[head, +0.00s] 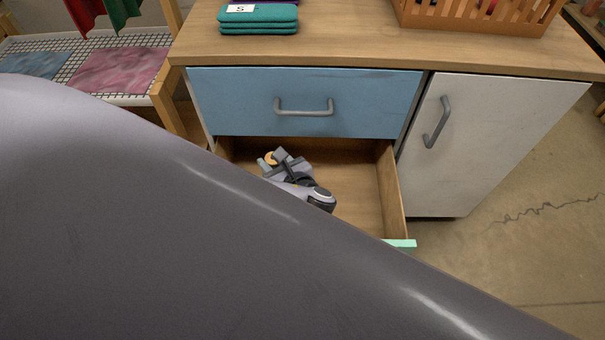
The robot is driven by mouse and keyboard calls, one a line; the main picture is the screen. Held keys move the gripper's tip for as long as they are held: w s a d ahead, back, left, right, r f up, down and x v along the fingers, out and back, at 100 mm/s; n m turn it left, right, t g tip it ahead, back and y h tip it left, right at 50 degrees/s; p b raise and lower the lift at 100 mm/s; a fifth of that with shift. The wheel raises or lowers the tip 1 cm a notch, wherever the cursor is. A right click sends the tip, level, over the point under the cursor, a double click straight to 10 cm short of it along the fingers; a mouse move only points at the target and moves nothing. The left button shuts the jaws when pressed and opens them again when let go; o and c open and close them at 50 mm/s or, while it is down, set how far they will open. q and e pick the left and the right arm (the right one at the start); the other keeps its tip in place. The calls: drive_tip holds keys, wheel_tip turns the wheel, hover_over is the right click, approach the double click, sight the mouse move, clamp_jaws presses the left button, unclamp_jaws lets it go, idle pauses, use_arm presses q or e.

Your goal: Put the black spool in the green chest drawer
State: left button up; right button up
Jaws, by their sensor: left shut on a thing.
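The green chest drawer is pulled open below the blue drawer. Its wooden inside and right wall (393,185) show, and a bit of its green front (401,244) shows at the lower right. My left gripper (273,160) is over or inside the open drawer, towards its back left. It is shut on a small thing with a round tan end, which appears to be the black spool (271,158). The fingers hide most of it, and I cannot tell whether it touches the drawer floor. My right gripper is not in view.
A blue drawer (305,88) with a grey handle is shut above. A white cupboard door (458,140) is at right. Folded teal cloths (259,19) and an orange basket (480,14) are on the top. My large arm link hides the lower left.

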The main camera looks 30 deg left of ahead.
use_arm(q)
drive_tip(key=a+f+n+g+y+b, duration=0.1)
drive_tip(key=a+n+g+y+b, duration=0.15)
drive_tip(key=a+n+g, duration=0.35)
drive_tip(key=shift+h, duration=0.35)
drive_tip(key=f+b, duration=0.4)
drive_tip(key=f, duration=0.1)
drive_tip(key=a+f+b, duration=0.1)
drive_tip(key=f+b, duration=0.8)
drive_tip(key=f, duration=0.1)
drive_tip(key=shift+w+a, duration=0.25)
drive_tip(key=shift+w, duration=0.1)
drive_tip(key=shift+f+b, duration=0.4)
drive_tip(key=shift+b, duration=0.05)
wheel_tip(320, 180, down, 4)
drive_tip(key=shift+r+b, duration=0.25)
drive_tip(key=shift+b, duration=0.9)
drive_tip(key=shift+f, duration=0.3)
drive_tip(key=shift+r, duration=0.1)
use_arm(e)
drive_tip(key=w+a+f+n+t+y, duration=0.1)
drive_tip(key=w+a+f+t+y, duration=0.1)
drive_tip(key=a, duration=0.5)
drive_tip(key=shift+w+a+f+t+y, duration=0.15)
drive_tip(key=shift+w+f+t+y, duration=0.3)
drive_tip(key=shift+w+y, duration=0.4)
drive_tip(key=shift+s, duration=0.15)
